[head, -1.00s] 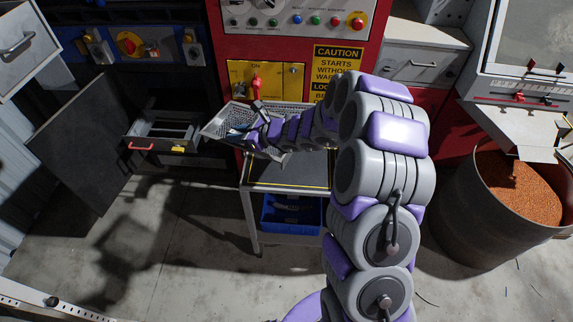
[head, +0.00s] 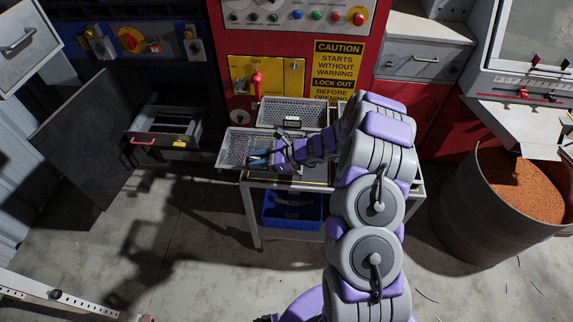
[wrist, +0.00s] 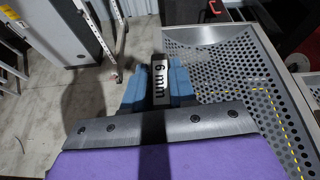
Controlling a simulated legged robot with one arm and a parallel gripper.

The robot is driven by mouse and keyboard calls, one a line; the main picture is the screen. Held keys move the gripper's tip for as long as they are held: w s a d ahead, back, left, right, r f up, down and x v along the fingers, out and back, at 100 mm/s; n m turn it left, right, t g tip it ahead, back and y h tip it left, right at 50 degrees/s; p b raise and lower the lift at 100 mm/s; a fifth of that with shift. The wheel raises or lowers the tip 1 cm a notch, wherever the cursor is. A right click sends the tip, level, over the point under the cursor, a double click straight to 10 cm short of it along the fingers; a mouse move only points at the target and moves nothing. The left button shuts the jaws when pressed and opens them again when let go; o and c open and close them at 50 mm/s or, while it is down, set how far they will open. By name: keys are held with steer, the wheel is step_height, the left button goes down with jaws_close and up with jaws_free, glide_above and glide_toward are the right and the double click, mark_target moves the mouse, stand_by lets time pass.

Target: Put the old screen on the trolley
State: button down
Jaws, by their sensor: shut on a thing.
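A grey perforated screen (head: 236,149) with raised rims lies roughly level over the left part of the trolley top and sticks out past its left edge. It also shows in the wrist view (wrist: 230,66). My gripper (head: 258,160) is shut on the screen at its tag, marked "6 mm" (wrist: 160,78), between blue fingers. The trolley (head: 250,218) has a dark top with a yellow edge line, partly hidden by the screen and my arm. Yellow dashes show through the screen's holes. I cannot tell whether the screen touches the top.
A second perforated screen (head: 292,112) with a dark label is behind, against the red machine (head: 240,103). A blue bin (head: 291,212) sits on the trolley's lower shelf. An open drawer (head: 165,128) is at left, a drum of copper granules (head: 470,215) at right.

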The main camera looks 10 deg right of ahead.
steer(key=d, duration=0.5)
steer(key=d+b, duration=0.1)
steer(key=d, duration=0.2)
steer(key=shift+s+d+f, duration=0.2)
steer(key=shift+s+f, duration=0.05)
steer(key=shift+f, duration=0.15)
steer(key=shift+d+f, duration=0.1)
steer(key=shift+d, duration=0.9)
step_height(320, 180, down, 3)
steer(key=shift+f+b, duration=0.2)
steer(key=shift+b, duration=0.35)
steer(key=shift+a, duration=0.5)
steer(key=c, duration=1.3)
jaws_free()
steer(key=shift+s, duration=0.1)
steer(key=o, duration=0.4)
steer(key=shift+d, duration=0.45)
